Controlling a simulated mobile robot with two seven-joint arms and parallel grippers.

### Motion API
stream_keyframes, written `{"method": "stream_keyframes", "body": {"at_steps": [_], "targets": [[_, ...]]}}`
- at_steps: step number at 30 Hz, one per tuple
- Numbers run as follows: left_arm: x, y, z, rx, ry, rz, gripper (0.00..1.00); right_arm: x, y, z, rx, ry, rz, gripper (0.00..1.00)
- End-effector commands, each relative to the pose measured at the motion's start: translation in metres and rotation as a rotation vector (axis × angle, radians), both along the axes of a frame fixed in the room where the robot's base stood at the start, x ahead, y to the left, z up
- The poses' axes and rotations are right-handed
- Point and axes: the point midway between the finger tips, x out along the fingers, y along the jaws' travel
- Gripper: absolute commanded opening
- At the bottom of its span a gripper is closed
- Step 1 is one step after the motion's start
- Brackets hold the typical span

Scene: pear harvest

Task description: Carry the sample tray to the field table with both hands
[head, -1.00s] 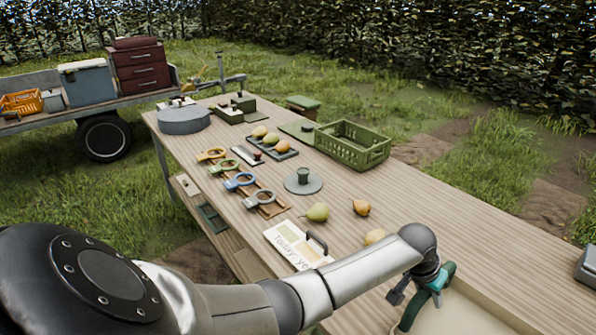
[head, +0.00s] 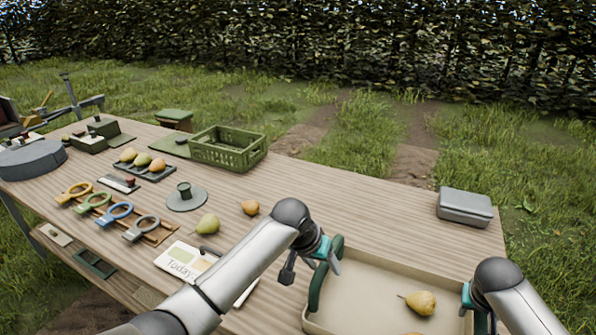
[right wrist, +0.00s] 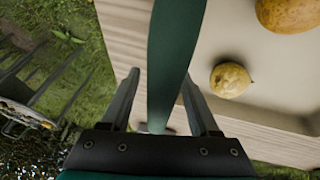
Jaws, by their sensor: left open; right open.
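The sample tray (head: 385,262) is a shallow beige tray at the lower right of the head view, resting on the wooden field table (head: 330,200). A pear (head: 420,302) lies in it, with another partly cut off at the bottom edge. My left gripper (head: 310,266) is open at the tray's dark green left handle (head: 322,280); whether its fingers straddle the handle is unclear. My right gripper (head: 474,312) is at the tray's right side. In the right wrist view it is open, with the green right handle (right wrist: 175,60) between its fingers (right wrist: 160,105).
A grey case (head: 465,206) stands at the table's far right. A sign card (head: 182,258) lies left of my left arm, with loose pears (head: 208,224) behind it. A green crate (head: 228,148) and several ring tools (head: 118,213) stand further left. The table between crate and case is clear.

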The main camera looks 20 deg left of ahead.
Motion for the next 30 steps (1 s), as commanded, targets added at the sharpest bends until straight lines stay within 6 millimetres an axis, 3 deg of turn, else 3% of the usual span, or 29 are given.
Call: {"method": "stream_keyframes", "body": {"at_steps": [9, 15, 23, 30], "targets": [[-0.019, 0.012, 0.048, 0.002, -0.003, 0.0, 0.62, 0.0, 0.0, 0.0, 0.0, 0.0, 0.0, 0.62], [-0.027, 0.017, 0.068, 0.002, -0.001, 0.0, 0.62, 0.0, 0.0, 0.0, 0.0, 0.0, 0.0, 0.62], [-0.03, 0.018, 0.075, 0.002, 0.0, 0.001, 0.62, -0.002, 0.002, 0.006, 0.001, 0.0, 0.0, 0.62], [-0.03, 0.018, 0.075, 0.002, 0.0, 0.001, 0.62, -0.012, 0.008, 0.033, 0.002, -0.003, 0.001, 0.62]]}}
